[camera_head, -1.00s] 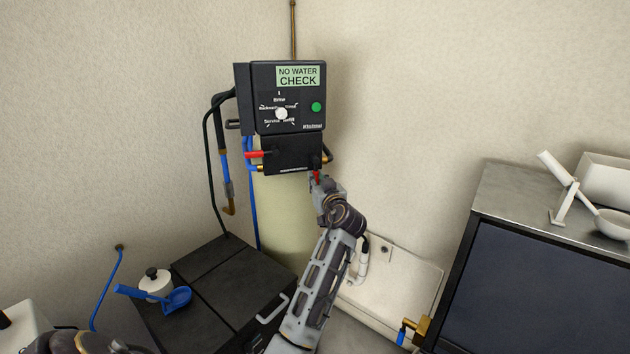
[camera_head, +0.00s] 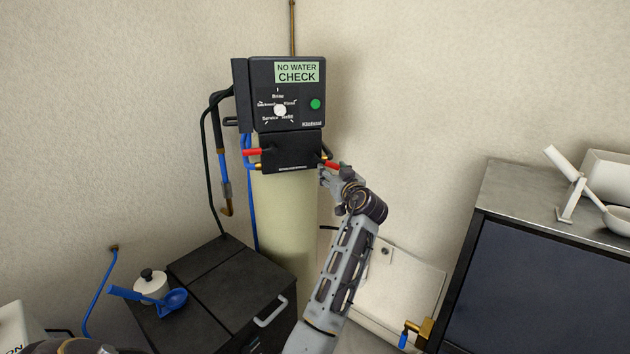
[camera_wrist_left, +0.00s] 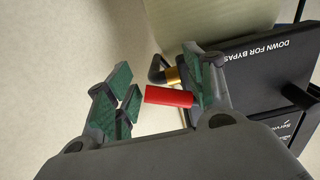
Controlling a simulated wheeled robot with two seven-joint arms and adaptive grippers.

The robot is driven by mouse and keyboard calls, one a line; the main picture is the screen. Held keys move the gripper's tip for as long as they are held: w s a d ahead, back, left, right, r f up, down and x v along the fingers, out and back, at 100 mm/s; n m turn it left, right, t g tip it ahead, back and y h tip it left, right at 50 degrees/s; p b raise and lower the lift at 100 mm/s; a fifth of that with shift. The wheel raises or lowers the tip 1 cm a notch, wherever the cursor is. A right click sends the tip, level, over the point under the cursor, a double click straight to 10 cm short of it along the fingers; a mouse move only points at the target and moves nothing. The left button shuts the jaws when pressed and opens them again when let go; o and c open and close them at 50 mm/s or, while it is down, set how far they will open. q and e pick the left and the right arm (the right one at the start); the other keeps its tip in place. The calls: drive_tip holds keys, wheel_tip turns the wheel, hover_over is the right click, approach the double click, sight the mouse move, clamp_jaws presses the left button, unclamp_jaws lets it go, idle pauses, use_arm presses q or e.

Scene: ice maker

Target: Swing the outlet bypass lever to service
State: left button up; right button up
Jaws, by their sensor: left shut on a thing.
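The black control head (camera_head: 288,100) is on top of a pale tank (camera_head: 285,205). A red lever (camera_head: 331,165) on its right side points sideways to the right. It lies between the fingers of my left gripper (camera_head: 336,172), which is shut on it. The left wrist view shows the red lever (camera_wrist_left: 168,96) by a brass fitting (camera_wrist_left: 172,76), with the text "DOWN FOR BYPASS" on the black housing (camera_wrist_left: 250,62). A second red lever (camera_head: 254,152) points left on the other side. I cannot read which lever is the outlet. My right gripper is not in view.
The display (camera_head: 297,73) reads "NO WATER CHECK". Hoses (camera_head: 221,150) hang left of the tank. A black chest (camera_head: 225,285) with a white pot (camera_head: 151,285) and blue scoop (camera_head: 172,300) stands lower left. A steel-topped cabinet (camera_head: 505,195) stands at right.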

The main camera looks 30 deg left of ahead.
use_arm(q)
drive_tip(key=shift+o, duration=0.2)
drive_tip(key=r, duration=0.2)
drive_tip(key=shift+w+d+r, duration=0.15)
drive_tip(key=shift+d+r, duration=0.05)
drive_tip(key=shift+r, duration=0.15)
drive_tip(key=o, duration=0.4)
drive_tip(key=shift+r, duration=0.1)
drive_tip(key=shift+c, duration=0.7)
drive_tip(key=shift+s+d, duration=0.1)
drive_tip(key=shift+s, duration=0.15)
drive_tip(key=shift+s+d+f+b, duration=0.2)
drive_tip(key=shift+d+b, duration=0.1)
drive_tip(key=shift+d, duration=0.05)
drive_tip(key=shift+b+v, duration=0.35)
drive_tip(key=shift+v, duration=0.8)
drive_tip(key=shift+b+v, duration=0.6)
drive_tip(key=shift+v, duration=1.35)
